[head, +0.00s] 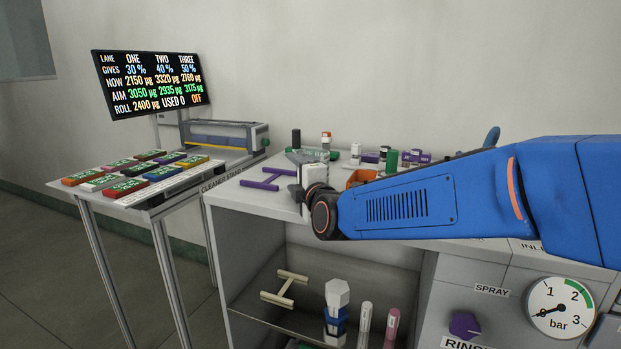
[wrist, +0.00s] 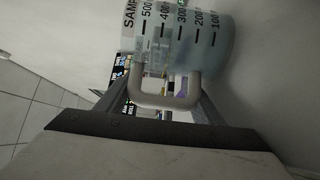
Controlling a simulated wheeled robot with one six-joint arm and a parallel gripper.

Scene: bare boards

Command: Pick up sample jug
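The sample jug (wrist: 185,35) fills the top middle of the wrist view, sideways in the picture. It is translucent, with dark graduation marks and lettering. Its pale handle (wrist: 165,100) points back toward my gripper (wrist: 163,98). The two grey fingers stand wide apart, one on each side of the handle. I cannot tell whether either finger touches it. In the head view my gripper (head: 312,180) is over the left part of the bench top. I cannot make out the jug clearly in the head view.
The grey bench (head: 250,205) carries a purple rack (head: 268,179) and an orange tray (head: 361,177), with several small bottles behind. A shelf below holds a cream rack (head: 285,287) and bottles. A side table (head: 150,200) with coloured blocks and a display (head: 152,84) stand left.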

